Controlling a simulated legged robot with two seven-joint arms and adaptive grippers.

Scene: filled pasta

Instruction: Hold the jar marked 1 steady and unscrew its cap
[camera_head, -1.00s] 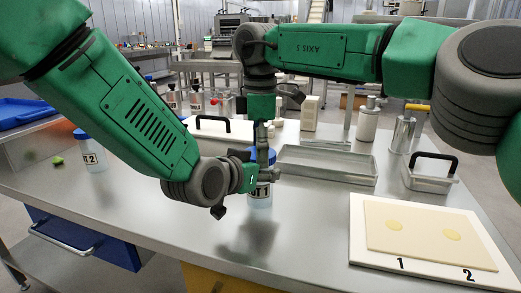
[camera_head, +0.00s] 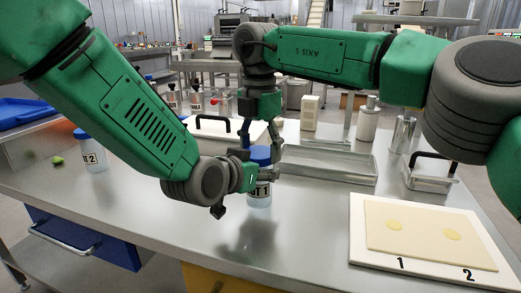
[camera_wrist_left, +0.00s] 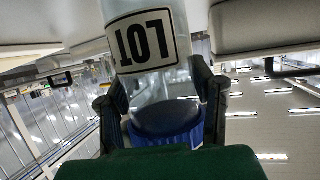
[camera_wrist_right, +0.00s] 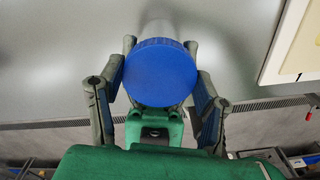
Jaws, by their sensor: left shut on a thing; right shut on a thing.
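The jar marked 1 (camera_head: 260,200) stands upright on the metal table, clear with a blue cap (camera_head: 260,153) on top. Its LOT label (camera_wrist_left: 148,42) shows inverted in the left wrist view. My left gripper (camera_head: 252,177) comes in from the left and is shut on the jar's body below the cap. My right gripper (camera_head: 262,143) points down from above, its fingers shut on the cap at either side. The cap (camera_wrist_right: 160,74) lies between those fingers in the right wrist view. The cap's underside and thread are hidden.
A second blue-capped jar (camera_head: 92,155), marked 2, stands at the left. A shallow metal tray (camera_head: 330,168) lies behind right of the jar. A board with numbered dough spots (camera_head: 430,235) is at the front right. Bottles (camera_head: 368,122) stand farther back. The table front is clear.

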